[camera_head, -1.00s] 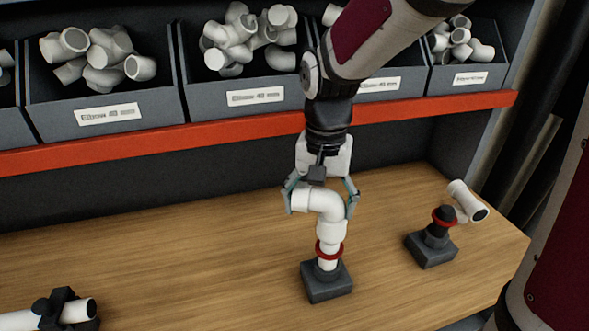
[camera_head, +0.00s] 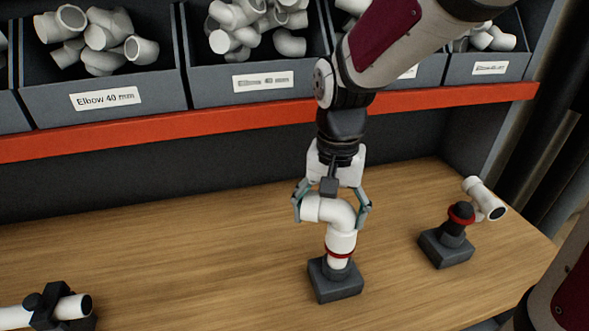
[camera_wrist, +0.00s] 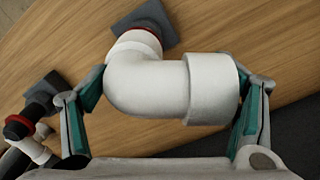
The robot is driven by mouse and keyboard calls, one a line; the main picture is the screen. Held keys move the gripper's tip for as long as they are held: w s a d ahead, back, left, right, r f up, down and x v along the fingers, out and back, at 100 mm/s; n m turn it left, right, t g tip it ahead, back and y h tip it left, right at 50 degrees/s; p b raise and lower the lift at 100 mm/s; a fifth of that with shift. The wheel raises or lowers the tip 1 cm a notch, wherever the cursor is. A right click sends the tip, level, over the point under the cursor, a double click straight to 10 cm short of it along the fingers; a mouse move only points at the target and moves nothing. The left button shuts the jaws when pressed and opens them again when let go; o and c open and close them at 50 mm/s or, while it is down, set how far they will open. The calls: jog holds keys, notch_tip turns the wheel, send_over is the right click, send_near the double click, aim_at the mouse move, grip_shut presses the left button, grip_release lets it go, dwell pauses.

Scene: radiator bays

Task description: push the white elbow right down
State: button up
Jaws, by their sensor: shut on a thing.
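The white elbow (camera_head: 341,217) stands over a short white pipe with a red ring (camera_head: 339,254) on a dark grey base block (camera_head: 336,281). Its lower end reaches down to the red ring, and its other opening points left. My gripper (camera_head: 331,207) is shut on the elbow from above, with one finger at each side. In the wrist view the elbow (camera_wrist: 150,85) lies between the teal finger pads, and the red ring (camera_wrist: 139,29) shows just beyond its lower end. How deep the pipe sits inside the elbow is hidden.
A second dark base (camera_head: 446,247) with a red ring and a white fitting (camera_head: 484,199) stands to the right. A clamped white pipe (camera_head: 72,307) lies at the front left. Bins of white elbows (camera_head: 104,97) stand on the red-edged shelf (camera_head: 200,121) behind. The wooden bench between is clear.

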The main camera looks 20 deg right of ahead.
jog(key=shift+f+b, duration=0.35)
jog(key=shift+f, duration=0.7)
dwell(0.5)
jog(key=o, duration=1.3)
notch_tip(320, 180, up, 12)
jog(key=shift+f, duration=0.1)
jog(key=shift+s+d+r, duration=0.1)
jog(key=shift+s+r, duration=0.1)
jog(key=shift+s, duration=0.1)
jog(key=s+d+n+t, duration=0.2)
jog(key=s+n+t, duration=0.2)
jog(key=s, duration=0.7)
jog(key=shift+s+f+n+t, duration=0.2)
jog(key=shift+f+n+t, duration=0.2)
jog(key=shift+n, duration=0.6)
